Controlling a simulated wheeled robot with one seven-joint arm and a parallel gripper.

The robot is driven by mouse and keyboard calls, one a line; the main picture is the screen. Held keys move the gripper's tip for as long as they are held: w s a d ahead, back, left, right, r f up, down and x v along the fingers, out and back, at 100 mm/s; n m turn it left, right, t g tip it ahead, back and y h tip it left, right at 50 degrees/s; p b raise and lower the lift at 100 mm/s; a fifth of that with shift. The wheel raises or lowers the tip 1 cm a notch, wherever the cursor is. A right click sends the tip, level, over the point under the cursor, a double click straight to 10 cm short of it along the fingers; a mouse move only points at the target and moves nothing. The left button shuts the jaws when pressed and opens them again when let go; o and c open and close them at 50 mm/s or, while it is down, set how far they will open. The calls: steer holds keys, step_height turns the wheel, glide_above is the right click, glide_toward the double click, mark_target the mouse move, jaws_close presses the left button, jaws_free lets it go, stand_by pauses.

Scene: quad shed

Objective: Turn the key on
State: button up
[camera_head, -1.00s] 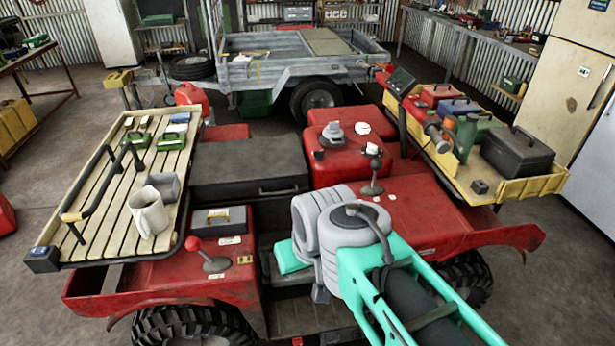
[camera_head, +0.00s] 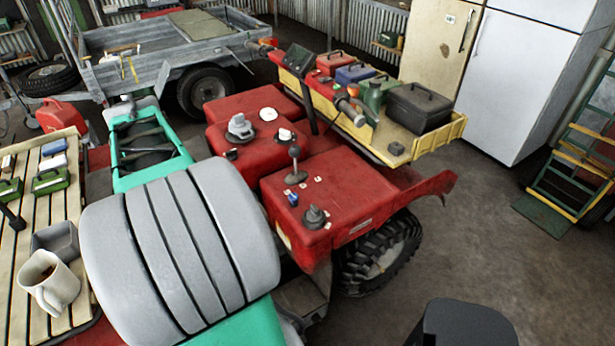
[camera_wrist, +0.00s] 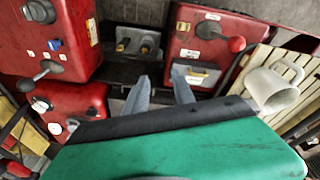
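The red quad body (camera_head: 325,190) carries a small blue knob or switch (camera_head: 293,199) beside a grey rotary knob (camera_head: 315,216) and an upright lever (camera_head: 294,160). No key can be made out for certain. In the wrist view the blue piece (camera_wrist: 54,44) and grey knob (camera_wrist: 40,10) are at upper left, on a red panel. My gripper (camera_wrist: 160,74) points down toward the quad with its fingers apart and nothing between them. It lies right of the blue piece and apart from it. In the head view my gripper is not visible.
A slatted rack (camera_head: 30,235) at left holds a white mug (camera_head: 50,282) and small boxes. A yellow tray (camera_head: 440,140) holds a black case (camera_head: 418,107). A red-knobbed lever (camera_wrist: 236,43) stands near my fingers. The floor (camera_head: 460,240) right of the quad is open.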

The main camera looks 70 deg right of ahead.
steer(key=s+d+f+m+g, duration=0.15)
steer(key=s+d, duration=0.25)
steer(key=d, duration=0.4)
steer(key=s+d+f+m, duration=0.1)
steer(key=s+d+f, duration=0.1)
steer(key=s+d, duration=0.4)
steer(key=m+y, duration=0.1)
steer(key=m, duration=0.1)
glide_above(314, 206)
step_height(314, 206, down, 6)
step_height(314, 206, down, 11)
steer(key=b, duration=0.6)
steer(key=shift+r, duration=0.1)
steer(key=shift+c, duration=0.2)
jaws_close()
